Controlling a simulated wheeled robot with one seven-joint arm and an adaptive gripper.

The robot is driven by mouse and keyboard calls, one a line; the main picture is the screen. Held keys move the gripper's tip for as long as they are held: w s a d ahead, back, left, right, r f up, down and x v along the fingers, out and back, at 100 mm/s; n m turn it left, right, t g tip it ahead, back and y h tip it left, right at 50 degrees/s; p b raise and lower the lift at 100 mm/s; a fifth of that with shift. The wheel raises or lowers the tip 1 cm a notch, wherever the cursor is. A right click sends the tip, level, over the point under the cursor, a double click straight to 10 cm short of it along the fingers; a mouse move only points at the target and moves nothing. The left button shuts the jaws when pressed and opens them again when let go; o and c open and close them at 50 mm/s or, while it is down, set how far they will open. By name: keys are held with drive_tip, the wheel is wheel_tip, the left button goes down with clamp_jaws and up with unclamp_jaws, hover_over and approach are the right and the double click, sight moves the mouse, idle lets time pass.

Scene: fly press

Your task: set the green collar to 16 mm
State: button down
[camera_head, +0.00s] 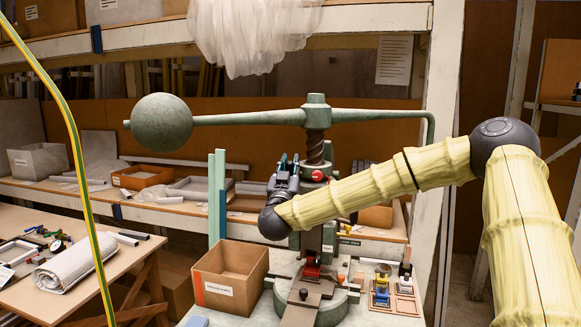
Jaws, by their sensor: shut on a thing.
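The green fly press (329,155) stands in the middle, with a dark threaded screw (316,147) and a long ball-weighted arm (250,118). A red part (317,176) sits on the press just below the screw. My gripper (289,161) points upward just left of the screw in the picture, its teal-tipped fingers close together. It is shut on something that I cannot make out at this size. I cannot pick out the green collar or read any millimetre scale; my wrist and forearm cover part of the press.
An open cardboard box (229,278) stands left of the press base. A wooden tray with small yellow, blue and dark blocks (382,289) lies to the right. A side table (75,310) holds a rolled cloth and tools. A yellow-green cable (78,165) crosses the left foreground.

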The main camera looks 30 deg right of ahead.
drive_tip(key=shift+f, duration=0.35)
drive_tip(key=c, duration=1.5)
unclamp_jaws()
drive_tip(key=shift+w, duration=0.1)
drive_tip(key=shift+r, duration=0.1)
drive_tip(key=v, duration=1.2)
